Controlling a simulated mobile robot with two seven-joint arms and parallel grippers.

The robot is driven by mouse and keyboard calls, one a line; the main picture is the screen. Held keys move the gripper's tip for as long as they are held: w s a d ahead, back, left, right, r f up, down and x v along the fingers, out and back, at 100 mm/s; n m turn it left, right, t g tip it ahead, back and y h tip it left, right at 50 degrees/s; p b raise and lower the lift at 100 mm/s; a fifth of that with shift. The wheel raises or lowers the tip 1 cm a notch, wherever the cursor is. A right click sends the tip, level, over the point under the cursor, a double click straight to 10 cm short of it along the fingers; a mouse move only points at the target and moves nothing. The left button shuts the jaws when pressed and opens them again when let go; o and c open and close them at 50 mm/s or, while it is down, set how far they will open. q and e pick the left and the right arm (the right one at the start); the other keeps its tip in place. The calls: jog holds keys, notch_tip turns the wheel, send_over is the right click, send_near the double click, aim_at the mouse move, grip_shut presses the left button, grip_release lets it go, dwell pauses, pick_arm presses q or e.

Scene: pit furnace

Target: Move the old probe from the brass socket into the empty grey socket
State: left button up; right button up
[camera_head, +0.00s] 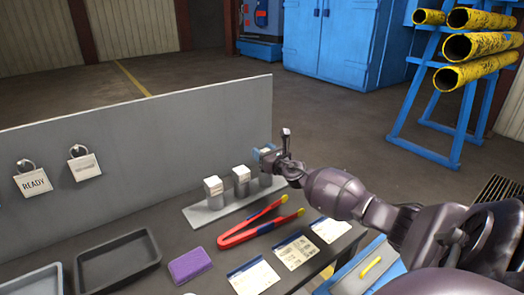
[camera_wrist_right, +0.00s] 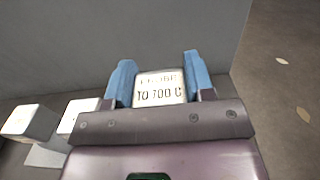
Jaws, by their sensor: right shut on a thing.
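My right gripper (camera_head: 267,153) is shut on a white-topped block (camera_wrist_right: 161,88) with black lettering that ends in "TO 700 C"; the upper line is hard to read. The blue fingers (camera_wrist_right: 160,82) stand on either side of it in the right wrist view. The gripper is at the right end of a grey stand (camera_head: 226,209), over its rightmost grey post (camera_head: 265,181). I cannot tell whether the block touches that post. Two other white-topped blocks, left (camera_head: 213,186) and middle (camera_head: 241,174), sit on the stand. No brass socket can be made out. My left gripper is out of view.
A grey panel (camera_head: 130,135) rises behind the stand, with a "READY" tag (camera_head: 34,182) hanging on it. Red tongs (camera_head: 250,232), a purple sponge (camera_head: 190,265), a dark tray (camera_head: 152,245) and several printed cards (camera_head: 295,250) lie on the table.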

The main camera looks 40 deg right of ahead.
jog(key=shift+f, duration=0.75)
jog(key=shift+f+b, duration=0.2)
jog(key=shift+b, duration=0.2)
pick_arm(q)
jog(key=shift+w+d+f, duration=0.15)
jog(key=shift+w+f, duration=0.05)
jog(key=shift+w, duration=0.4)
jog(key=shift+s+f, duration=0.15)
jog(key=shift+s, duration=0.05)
pick_arm(e)
jog(key=shift+s, duration=0.1)
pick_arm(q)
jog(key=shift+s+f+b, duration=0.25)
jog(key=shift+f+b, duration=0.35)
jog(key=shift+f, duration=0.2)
pick_arm(e)
jog(key=shift+f, duration=0.6)
jog(key=o, duration=0.7)
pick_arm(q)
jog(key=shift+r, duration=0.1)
pick_arm(e)
jog(key=shift+s, duration=0.1)
